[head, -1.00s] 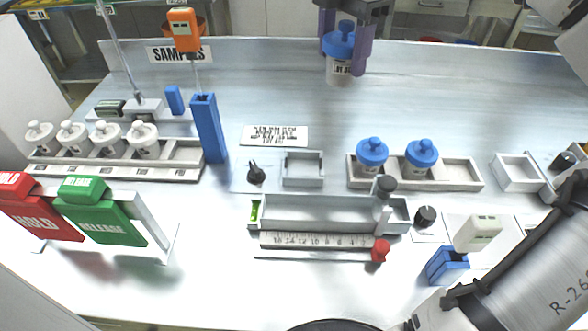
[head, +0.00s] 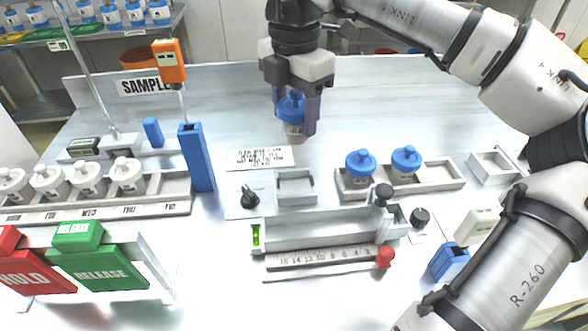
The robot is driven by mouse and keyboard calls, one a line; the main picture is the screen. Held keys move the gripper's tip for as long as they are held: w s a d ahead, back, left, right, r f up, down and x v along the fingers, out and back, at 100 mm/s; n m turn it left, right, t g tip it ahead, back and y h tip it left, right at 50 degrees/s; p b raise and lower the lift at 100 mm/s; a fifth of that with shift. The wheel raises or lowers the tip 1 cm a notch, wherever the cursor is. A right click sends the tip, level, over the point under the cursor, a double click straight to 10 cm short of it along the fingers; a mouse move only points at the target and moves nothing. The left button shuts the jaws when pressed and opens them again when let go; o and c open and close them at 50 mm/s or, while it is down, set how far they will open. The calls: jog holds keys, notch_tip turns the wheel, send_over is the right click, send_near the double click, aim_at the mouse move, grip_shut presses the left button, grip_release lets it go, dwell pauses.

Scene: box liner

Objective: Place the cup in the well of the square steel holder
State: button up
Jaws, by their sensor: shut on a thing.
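A cup with a blue lid and a white labelled body (head: 293,130) is held between the purple fingers of my gripper (head: 295,112). My gripper is shut on it from above, and the cup hangs about upright. Fingers and lid cover part of it. The square steel holder (head: 297,201) sits on the bench, with a shallow, empty-looking square well. The cup shows straight above the holder in the picture, beyond the printed card. It is apart from the holder, and its exact height over the bench is hard to tell.
A printed card (head: 260,158) and a black knob (head: 250,197) lie near the holder. To the right a rack (head: 440,178) holds two blue-lidded cups. A long steel trough (head: 318,232) lies in front. A blue upright post (head: 197,158) stands to the left.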

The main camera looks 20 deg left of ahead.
notch_tip(320, 180, down, 13)
jog(key=shift+r+p, duration=0.1)
jog(key=shift+p, duration=0.6)
jog(key=shift+f, duration=0.2)
jog(key=o, duration=1)
jog(key=shift+r, duration=0.1)
notch_tip(320, 180, up, 12)
jog(key=shift+r+b, duration=0.1)
jog(key=shift+b, duration=0.6)
